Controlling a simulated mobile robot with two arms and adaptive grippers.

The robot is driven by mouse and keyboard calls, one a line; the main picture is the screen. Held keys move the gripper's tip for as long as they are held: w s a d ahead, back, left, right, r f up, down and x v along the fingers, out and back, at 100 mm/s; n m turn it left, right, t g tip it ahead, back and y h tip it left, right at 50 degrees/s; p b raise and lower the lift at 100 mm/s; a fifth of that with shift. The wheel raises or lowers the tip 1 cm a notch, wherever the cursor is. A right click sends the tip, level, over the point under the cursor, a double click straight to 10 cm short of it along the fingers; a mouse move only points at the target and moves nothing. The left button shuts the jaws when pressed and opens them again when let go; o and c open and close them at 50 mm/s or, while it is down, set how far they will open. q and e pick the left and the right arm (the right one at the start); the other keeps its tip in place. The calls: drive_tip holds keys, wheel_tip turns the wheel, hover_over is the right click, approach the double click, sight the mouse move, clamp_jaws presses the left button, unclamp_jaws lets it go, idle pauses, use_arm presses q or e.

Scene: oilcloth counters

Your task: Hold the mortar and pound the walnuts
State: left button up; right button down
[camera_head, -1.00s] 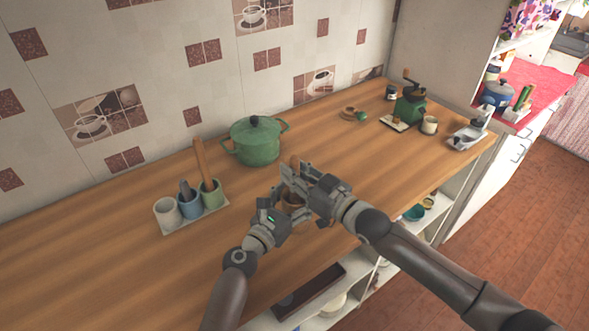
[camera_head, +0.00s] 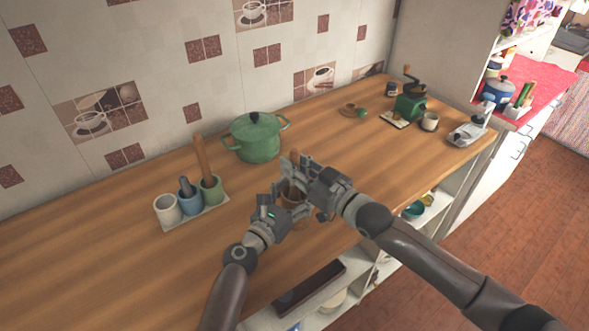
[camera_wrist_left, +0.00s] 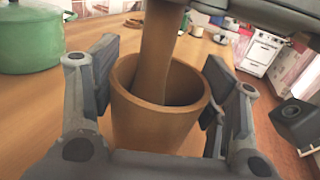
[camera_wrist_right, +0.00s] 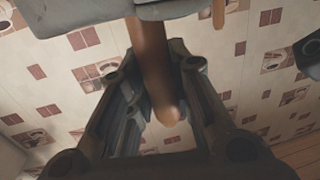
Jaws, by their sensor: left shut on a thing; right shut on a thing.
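The mortar is a brown wooden cup (camera_wrist_left: 158,128), upright between the pads of my left gripper (camera_wrist_left: 160,92) in the left wrist view. In the head view my left gripper (camera_head: 284,207) is shut on it, low over the counter. The brown wooden pestle (camera_wrist_left: 158,50) stands slightly tilted in the mortar, its lower end hidden inside the cup. My right gripper (camera_head: 308,183) is shut on the pestle above the mortar. The pestle's rounded top (camera_wrist_right: 168,112) shows between the fingers in the right wrist view. No walnuts can be seen; the mortar's bottom is hidden.
A green lidded pot (camera_head: 255,140) stands behind my grippers. A white tray (camera_head: 196,220) with three cups and utensils is to the left. A green coffee grinder (camera_head: 410,106) and small items stand at the far right. The wooden counter (camera_head: 110,260) is bare at front left.

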drive_tip(key=shift+s+d+r, duration=0.25)
drive_tip(key=shift+s+r, duration=0.25)
drive_tip(key=shift+s, duration=0.2)
drive_tip(key=shift+f, duration=0.2)
drive_tip(key=shift+f, duration=1.3)
drive_tip(key=shift+r, duration=1.05)
drive_tip(key=shift+w+r, duration=0.1)
